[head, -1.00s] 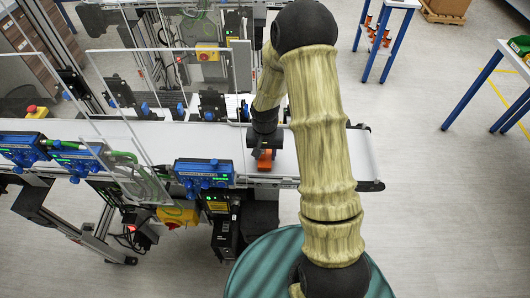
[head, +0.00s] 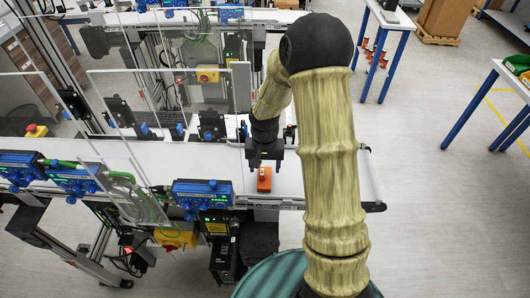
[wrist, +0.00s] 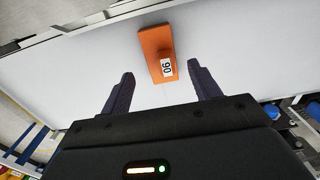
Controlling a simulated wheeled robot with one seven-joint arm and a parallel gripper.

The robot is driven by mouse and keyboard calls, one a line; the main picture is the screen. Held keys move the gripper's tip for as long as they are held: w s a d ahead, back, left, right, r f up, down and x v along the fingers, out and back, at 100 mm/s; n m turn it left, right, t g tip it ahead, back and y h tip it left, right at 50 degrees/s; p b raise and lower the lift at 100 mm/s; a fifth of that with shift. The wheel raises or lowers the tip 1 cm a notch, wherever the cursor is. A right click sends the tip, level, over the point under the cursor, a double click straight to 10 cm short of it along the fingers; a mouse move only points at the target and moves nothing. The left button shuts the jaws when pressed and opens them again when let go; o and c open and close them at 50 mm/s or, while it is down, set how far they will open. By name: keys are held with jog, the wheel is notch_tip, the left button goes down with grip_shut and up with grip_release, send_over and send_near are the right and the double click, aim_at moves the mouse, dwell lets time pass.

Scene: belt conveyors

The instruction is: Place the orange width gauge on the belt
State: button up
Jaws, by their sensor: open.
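The orange width gauge (head: 264,180) lies on the white belt (head: 290,182) near its right end. In the wrist view the gauge (wrist: 157,52) is an orange block with a white label reading 06 or 90, lying flat on the belt's bare surface (wrist: 80,65). My gripper (head: 265,165) is above the gauge in the head view. In the wrist view my gripper (wrist: 159,84) has its two dark fingers wide apart and empty, with the gauge beyond the fingertips and not touching them.
Blue sensor boxes (head: 202,194) line the belt's near edge, left of the gauge. Clear panels (head: 110,130) stand over the belt farther left. The belt is clear to the right of the gauge. A blue-legged table (head: 385,50) stands beyond the belt.

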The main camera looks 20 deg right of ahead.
notch_tip(320, 180, up, 7)
jog(key=b, duration=0.1)
jog(key=shift+r, duration=0.2)
jog(key=shift+w, duration=0.1)
dwell(0.4)
jog(key=s+r+n+t, duration=0.1)
jog(key=s, duration=0.6)
jog(key=s+r+n+t, duration=0.1)
jog(key=s+r+n, duration=0.1)
jog(key=s, duration=0.5)
jog(key=shift+s+r+n+t, duration=0.2)
jog(key=shift+r+n+t, duration=0.1)
jog(key=shift+d, duration=0.1)
